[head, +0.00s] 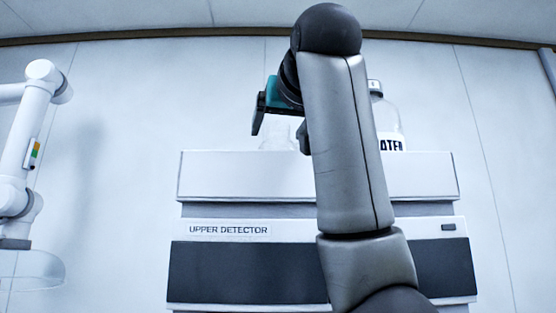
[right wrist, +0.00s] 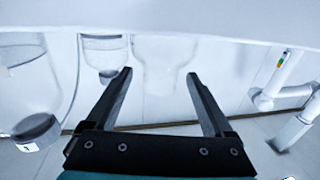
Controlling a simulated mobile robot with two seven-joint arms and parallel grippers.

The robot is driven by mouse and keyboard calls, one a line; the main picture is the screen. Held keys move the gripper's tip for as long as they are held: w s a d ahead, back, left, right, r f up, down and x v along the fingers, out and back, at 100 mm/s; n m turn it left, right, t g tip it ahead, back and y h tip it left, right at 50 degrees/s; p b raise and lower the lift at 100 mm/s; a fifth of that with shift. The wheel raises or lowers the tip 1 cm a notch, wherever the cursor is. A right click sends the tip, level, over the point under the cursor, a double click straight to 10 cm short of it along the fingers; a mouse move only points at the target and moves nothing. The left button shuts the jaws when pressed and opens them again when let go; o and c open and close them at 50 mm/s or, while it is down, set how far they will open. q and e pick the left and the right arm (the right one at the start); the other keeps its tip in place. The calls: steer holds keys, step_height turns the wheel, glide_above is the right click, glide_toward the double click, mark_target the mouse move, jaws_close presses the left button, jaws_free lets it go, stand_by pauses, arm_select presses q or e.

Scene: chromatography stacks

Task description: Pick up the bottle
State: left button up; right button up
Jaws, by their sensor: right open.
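My right gripper (head: 279,132) is raised above the top tray of the stack in the head view, partly hidden by my own arm. A faint clear bottle (head: 277,137) shows below and between its fingers. In the right wrist view, which looks upside down, the open gripper (right wrist: 160,73) has empty space between its fingers. A clear bottle (right wrist: 163,62) lies in line with the gap; I cannot tell how far beyond the fingertips. My left gripper is not in view.
The white top tray (head: 235,176) sits above the "UPPER DETECTOR" unit (head: 228,230). The right wrist view shows a grey-capped bottle (right wrist: 105,55) and a larger dark-capped one (right wrist: 33,95) to the left. A white robot arm (head: 28,135) stands at the left.

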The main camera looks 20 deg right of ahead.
steer(key=shift+w, duration=0.85)
steer(key=shift+c, duration=0.2)
jaws_close()
